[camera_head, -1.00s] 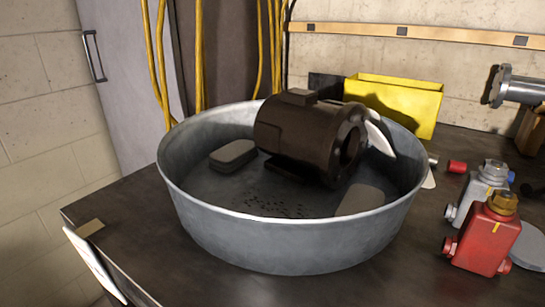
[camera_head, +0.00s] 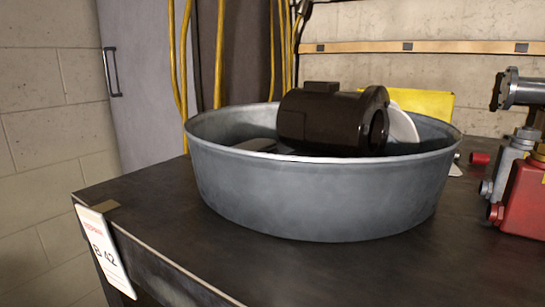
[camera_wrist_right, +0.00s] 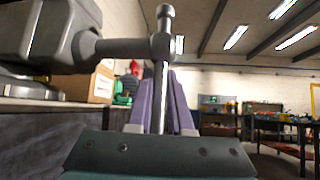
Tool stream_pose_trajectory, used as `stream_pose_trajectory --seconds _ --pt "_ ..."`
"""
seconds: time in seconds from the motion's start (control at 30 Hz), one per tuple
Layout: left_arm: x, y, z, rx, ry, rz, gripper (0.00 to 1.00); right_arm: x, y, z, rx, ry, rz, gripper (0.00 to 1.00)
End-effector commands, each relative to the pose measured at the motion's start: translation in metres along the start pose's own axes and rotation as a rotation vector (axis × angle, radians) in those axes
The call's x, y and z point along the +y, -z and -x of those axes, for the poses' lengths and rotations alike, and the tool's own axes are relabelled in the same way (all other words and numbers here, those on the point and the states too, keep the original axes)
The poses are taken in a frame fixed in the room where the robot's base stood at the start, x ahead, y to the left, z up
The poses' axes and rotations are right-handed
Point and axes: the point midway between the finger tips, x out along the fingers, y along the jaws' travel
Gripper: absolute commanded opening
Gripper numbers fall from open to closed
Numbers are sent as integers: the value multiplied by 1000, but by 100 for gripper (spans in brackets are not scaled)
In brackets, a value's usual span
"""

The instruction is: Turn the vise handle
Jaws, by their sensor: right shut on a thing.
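The vise (camera_wrist_right: 45,35) is grey metal and fills the upper left of the right wrist view. Its round screw (camera_wrist_right: 120,47) reaches right to a hub. The vise handle (camera_wrist_right: 161,85), a shiny bar with a knob on top, runs upright through that hub. My right gripper (camera_wrist_right: 161,115) has purple fingers on either side of the bar's lower part and is shut on it. The bar's lower end is hidden behind the gripper's dark front plate. The head view shows neither the vise nor my grippers.
In the head view, a dark motor (camera_head: 330,120) lies in a metal tub (camera_head: 315,195) on the dark table (camera_head: 380,270). Red (camera_head: 525,198) and grey (camera_head: 512,160) fittings stand at right. In the wrist view, a cardboard box (camera_wrist_right: 103,85) stands on the bench behind the vise.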

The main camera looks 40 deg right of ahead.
Motion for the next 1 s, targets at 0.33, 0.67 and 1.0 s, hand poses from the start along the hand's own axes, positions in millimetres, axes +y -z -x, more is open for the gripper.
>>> stream_pose_trajectory --seconds 0.33,0.67,1.0 --pt "1 0 0 1 -4 6 50 11 6 2 19 -24 -19 26" --pt "2 1 0 2 -6 8 50 9 3 0 10 -23 -14 48" --pt "1 -2 -9 2 -3 5 50 7 5 40 14 -20 -12 48"
